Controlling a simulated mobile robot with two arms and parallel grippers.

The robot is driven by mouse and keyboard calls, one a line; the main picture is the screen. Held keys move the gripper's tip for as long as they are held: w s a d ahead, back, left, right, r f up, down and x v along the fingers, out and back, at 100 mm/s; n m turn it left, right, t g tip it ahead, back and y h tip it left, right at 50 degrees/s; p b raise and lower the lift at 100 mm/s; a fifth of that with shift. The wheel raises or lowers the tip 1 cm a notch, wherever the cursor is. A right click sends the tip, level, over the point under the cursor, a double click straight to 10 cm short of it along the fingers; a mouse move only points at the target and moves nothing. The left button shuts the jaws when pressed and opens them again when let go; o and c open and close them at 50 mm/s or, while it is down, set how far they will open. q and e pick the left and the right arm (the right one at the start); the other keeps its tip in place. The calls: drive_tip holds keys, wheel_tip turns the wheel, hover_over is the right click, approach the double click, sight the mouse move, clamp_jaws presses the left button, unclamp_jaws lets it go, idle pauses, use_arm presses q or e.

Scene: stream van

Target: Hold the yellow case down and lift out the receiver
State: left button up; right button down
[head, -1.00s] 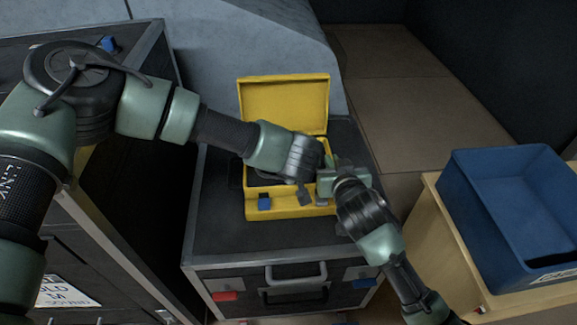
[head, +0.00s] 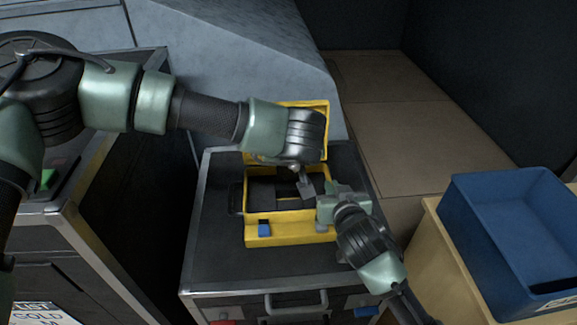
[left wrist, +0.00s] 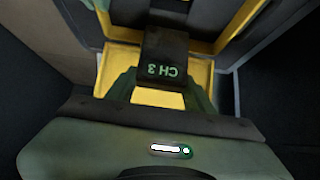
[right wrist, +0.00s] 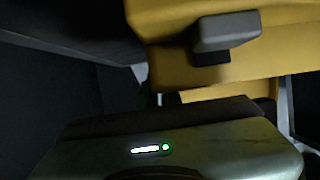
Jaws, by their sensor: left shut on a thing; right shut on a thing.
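The yellow case (head: 285,239) stands open on a black flight case, its lid up at the back and partly hidden by my left arm. Its dark lining shows inside. My left gripper (head: 302,174) is over the case and shut on the receiver. The left wrist view shows the receiver (left wrist: 162,62) as a black block marked "CH 3" between the fingers, with yellow case behind it. Whether it is clear of its slot I cannot tell. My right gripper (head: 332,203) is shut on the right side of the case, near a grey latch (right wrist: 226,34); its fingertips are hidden.
The black flight case (head: 225,255) has a metal edge and a front handle. A blue bin (head: 470,225) stands on a wooden surface at the right. A dark metal-edged cabinet (head: 95,185) is at the left. Brown floor (head: 400,120) lies open behind.

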use_arm(q)
drive_tip(key=shift+r, duration=0.35)
use_arm(e)
drive_tip(key=c, duration=1.5)
unclamp_jaws()
